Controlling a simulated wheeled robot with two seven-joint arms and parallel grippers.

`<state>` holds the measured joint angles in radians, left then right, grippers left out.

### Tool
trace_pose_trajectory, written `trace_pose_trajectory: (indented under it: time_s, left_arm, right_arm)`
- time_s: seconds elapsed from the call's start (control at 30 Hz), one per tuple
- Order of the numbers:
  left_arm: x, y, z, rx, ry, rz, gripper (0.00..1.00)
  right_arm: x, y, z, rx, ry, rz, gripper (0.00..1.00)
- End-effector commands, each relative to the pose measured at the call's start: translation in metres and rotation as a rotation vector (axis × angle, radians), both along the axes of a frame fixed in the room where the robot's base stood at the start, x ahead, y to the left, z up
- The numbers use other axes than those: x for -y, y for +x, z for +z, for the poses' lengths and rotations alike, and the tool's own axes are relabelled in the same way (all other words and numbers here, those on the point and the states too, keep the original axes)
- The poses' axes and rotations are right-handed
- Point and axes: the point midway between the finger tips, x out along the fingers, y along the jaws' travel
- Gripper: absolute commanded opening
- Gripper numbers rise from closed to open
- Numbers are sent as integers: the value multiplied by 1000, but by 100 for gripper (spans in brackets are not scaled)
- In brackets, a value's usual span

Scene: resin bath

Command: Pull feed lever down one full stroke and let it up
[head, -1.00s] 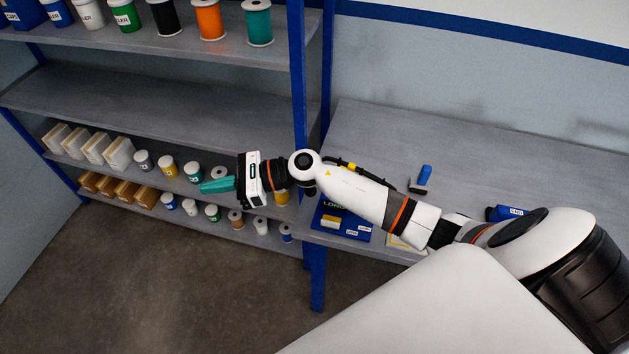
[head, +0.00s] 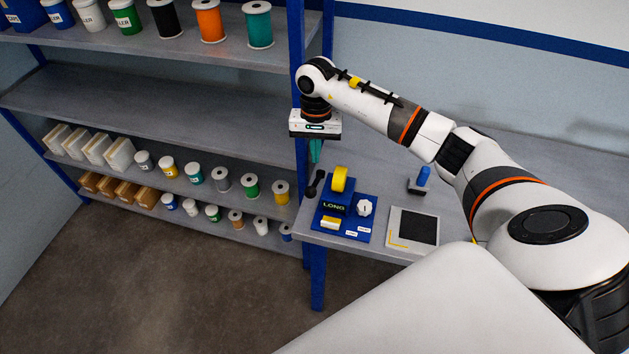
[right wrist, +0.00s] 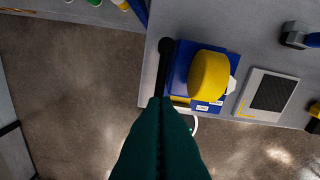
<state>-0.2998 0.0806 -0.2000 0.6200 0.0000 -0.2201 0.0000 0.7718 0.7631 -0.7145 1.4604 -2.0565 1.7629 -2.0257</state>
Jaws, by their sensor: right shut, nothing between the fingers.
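The feed lever (head: 315,184) is a dark arm with a round knob, on the left side of a blue device (head: 333,208) marked LONG with a yellow roll (head: 341,179) on top. My right gripper (head: 315,154) points down with its green fingers shut and empty, above and behind the lever in the head view. In the right wrist view the lever (right wrist: 162,68) runs alongside the blue device (right wrist: 180,73), and the closed fingertips (right wrist: 160,101) overlap its near end in the picture. I cannot tell whether they touch. My left gripper is out of view.
A grey plate with a black pad (head: 413,228) lies right of the device, and a blue-handled tool (head: 421,180) stands behind it. A blue shelf post (head: 299,110) is close left of my right gripper. The bench's right part is partly hidden by my arm.

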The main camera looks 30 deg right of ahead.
Motion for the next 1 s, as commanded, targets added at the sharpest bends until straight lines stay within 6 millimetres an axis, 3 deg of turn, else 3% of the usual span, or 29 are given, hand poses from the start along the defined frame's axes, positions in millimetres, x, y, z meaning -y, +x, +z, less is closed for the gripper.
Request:
trace_pose_trajectory:
  time_s: [0.27, 0.7, 1.0]
  left_arm:
    - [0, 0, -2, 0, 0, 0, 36]
    - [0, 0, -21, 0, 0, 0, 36]
    - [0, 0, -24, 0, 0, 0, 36]
  right_arm:
    - [-1, 0, -5, 0, 3, -1, 0]
    - [-5, -4, -57, 1, 4, -2, 0]
    - [-5, -5, -70, 2, 4, -2, 0]
